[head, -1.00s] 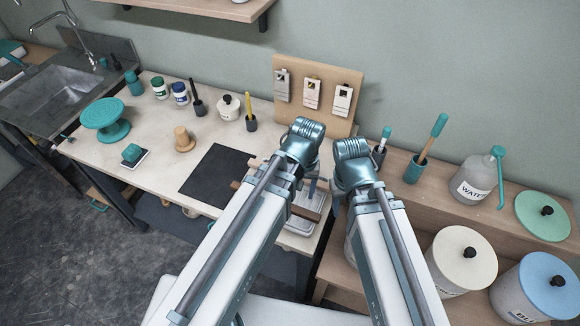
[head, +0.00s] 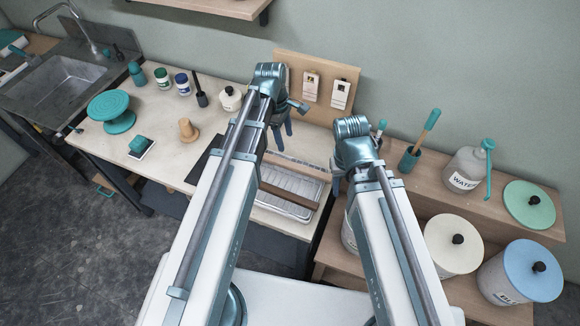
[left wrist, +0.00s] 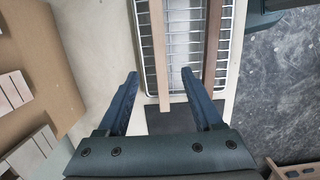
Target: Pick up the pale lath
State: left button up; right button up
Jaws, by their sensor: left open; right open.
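The pale lath (left wrist: 160,40) lies lengthwise on a white wire rack in the left wrist view, its near part between my finger tips in the picture. A dark brown lath (left wrist: 212,40) lies beside it to the right, and also shows in the head view (head: 288,195). My left gripper (head: 280,138) is open and empty above the back of the rack; its spread fingers also show in the left wrist view (left wrist: 160,74). The height gap to the lath is hard to judge. My right gripper (head: 337,186), partly hidden by its arm, is right of the rack.
The wire rack (head: 285,182) stands at the table's right end, beside a dark mat (head: 205,165). An upright board with cards (head: 325,68) stands behind. A turntable (head: 112,112) and jars are left. Shelves with a water jug (head: 464,168) and canisters are right.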

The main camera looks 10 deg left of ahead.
pick_arm(q)
jog(key=b, duration=0.7)
send_over(290, 164)
jog(key=f, duration=0.7)
jog(key=shift+a+f, duration=0.2)
jog(key=shift+a, duration=0.1)
jog(key=f+b, duration=0.5)
jog(key=shift+d+f, duration=0.2)
jog(key=shift+r, duration=0.1)
grip_shut()
